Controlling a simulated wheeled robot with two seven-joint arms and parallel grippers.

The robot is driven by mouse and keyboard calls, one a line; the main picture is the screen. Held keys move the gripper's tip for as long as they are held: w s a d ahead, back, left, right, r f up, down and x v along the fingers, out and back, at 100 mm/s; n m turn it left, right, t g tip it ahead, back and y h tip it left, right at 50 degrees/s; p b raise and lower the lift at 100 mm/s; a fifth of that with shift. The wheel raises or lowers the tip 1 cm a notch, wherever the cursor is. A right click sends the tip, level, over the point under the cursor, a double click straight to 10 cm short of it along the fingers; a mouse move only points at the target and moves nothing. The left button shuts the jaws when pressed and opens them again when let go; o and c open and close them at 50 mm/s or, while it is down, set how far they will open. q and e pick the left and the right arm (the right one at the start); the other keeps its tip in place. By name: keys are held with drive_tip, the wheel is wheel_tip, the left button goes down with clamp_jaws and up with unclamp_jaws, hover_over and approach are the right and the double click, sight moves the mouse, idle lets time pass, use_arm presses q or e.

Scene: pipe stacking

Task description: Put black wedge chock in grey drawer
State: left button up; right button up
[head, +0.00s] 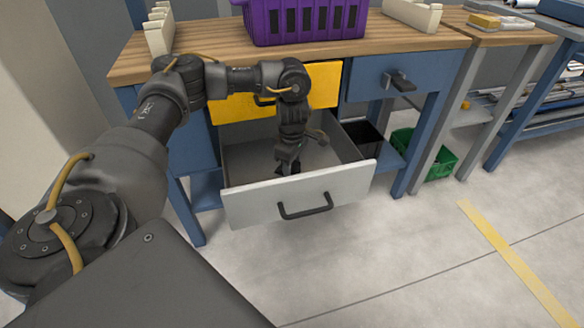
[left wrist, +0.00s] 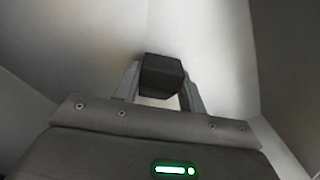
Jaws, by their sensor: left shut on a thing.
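The grey drawer (head: 300,192) is pulled open under the workbench, with a dark handle on its front. My left gripper (head: 287,167) points down inside the drawer, in the middle behind its front panel. In the left wrist view my left gripper (left wrist: 160,98) is shut on the black wedge chock (left wrist: 162,75), which sits between the two fingers. The drawer's pale inner surfaces surround it there. I cannot tell whether the chock touches the drawer floor. In the head view the chock is mostly hidden by the gripper. My right gripper is not in view.
A yellow drawer (head: 240,106) sits just above the open one, behind my left arm. A purple crate (head: 305,22) stands on the wooden bench top (head: 420,43). A green bin (head: 424,153) stands at right below. The floor in front is clear.

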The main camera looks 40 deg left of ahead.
use_arm(q)
drive_tip(key=shift+f, duration=0.1)
drive_tip(key=o, duration=1)
